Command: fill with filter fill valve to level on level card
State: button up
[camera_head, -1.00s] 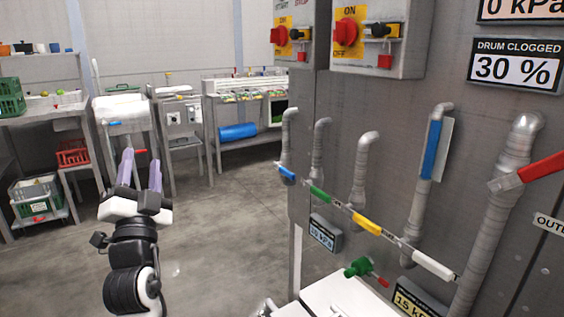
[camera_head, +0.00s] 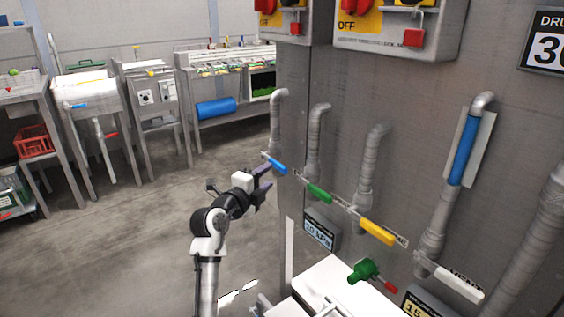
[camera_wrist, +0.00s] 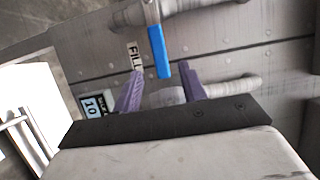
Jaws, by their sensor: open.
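The fill valve has a blue lever (camera_head: 274,163) on the leftmost grey pipe of the panel. In the wrist view its blue lever (camera_wrist: 159,52) is beside a FILL label (camera_wrist: 134,57). My gripper (camera_head: 266,182) is open and empty, just below and left of the lever. In the wrist view the purple fingers of my gripper (camera_wrist: 160,85) stand either side of the lever's lower end; contact is not visible. A blue column (camera_head: 465,148), apparently the level tube, stands on a pipe at right before a white card (camera_head: 484,140); its markings are unreadable.
Green (camera_head: 319,193), yellow (camera_head: 377,232) and white (camera_head: 459,284) levers continue along the panel to the right. A green fitting (camera_head: 364,270) sticks out below. Switch boxes hang above. Open floor (camera_head: 150,240) lies to the left, with benches behind.

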aim_at(277, 168)
jog(key=p+x, duration=0.1)
jog(key=x, duration=0.8)
jog(key=shift+w, duration=0.15)
grip_shut()
